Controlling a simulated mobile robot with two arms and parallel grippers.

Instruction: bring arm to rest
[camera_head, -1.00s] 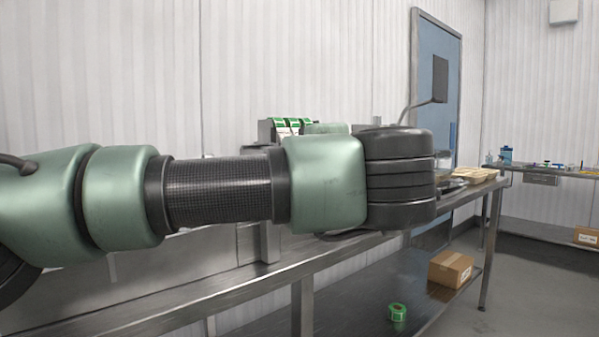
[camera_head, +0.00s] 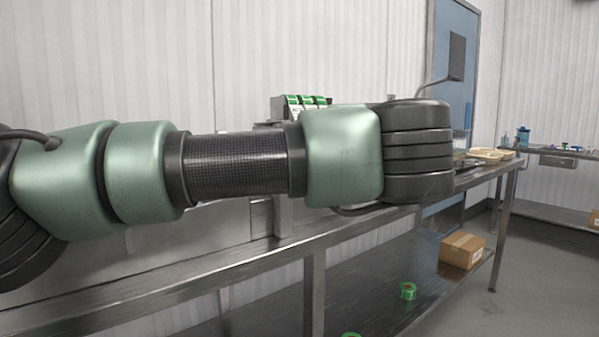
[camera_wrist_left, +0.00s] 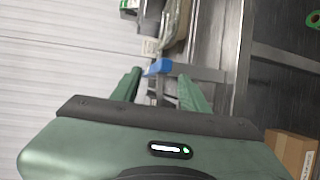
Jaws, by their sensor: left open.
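My left arm (camera_head: 340,158) comes in from the left in the head view, stretched level across the middle, in front of the steel table. Its gripper does not show there, as the thick dark joint ends the visible part. In the left wrist view my left gripper (camera_wrist_left: 162,90) shows two green fingers set apart, with no held object that I can make out. A small blue patch (camera_wrist_left: 159,67) shows near the fingertips, and I cannot tell what it is. My right gripper is in neither view.
The steel table (camera_head: 200,287) runs along the wall, with green-labelled boxes (camera_head: 305,104) behind my arm and pale trays (camera_head: 487,155) at its far end. A cardboard box (camera_head: 461,250) and green tape roll (camera_head: 407,290) are on the lower shelf. Floor at right is clear.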

